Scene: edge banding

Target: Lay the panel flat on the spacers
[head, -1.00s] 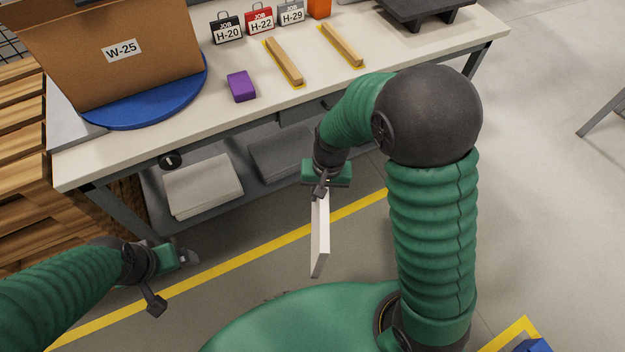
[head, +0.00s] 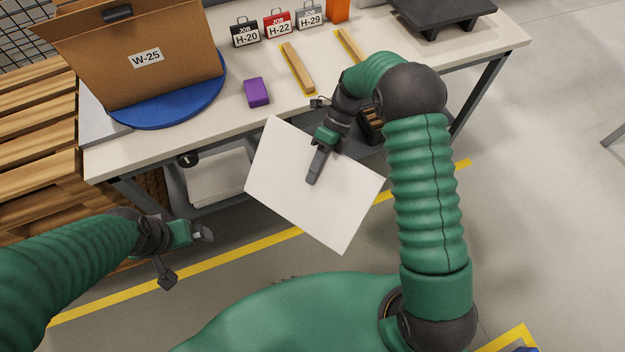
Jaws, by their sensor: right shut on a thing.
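The white panel (head: 335,210) is in the air in front of the bench, its broad face showing. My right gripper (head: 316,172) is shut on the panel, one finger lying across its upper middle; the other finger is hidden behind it. The two spacers are wooden strips on the bench top, a left one (head: 298,68) and a right one (head: 351,44), each on a yellow marking. The panel is nearer than the spacers and apart from them. My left gripper (head: 205,234) is at lower left, away from the panel; its jaw opening is unclear.
A purple block (head: 256,92) lies on the bench (head: 235,117) left of the spacers. A cardboard box W-25 (head: 150,75) stands on a blue disc (head: 205,105). Job tags, an orange object (head: 338,10) and a dark stand (head: 440,12) are at the back.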

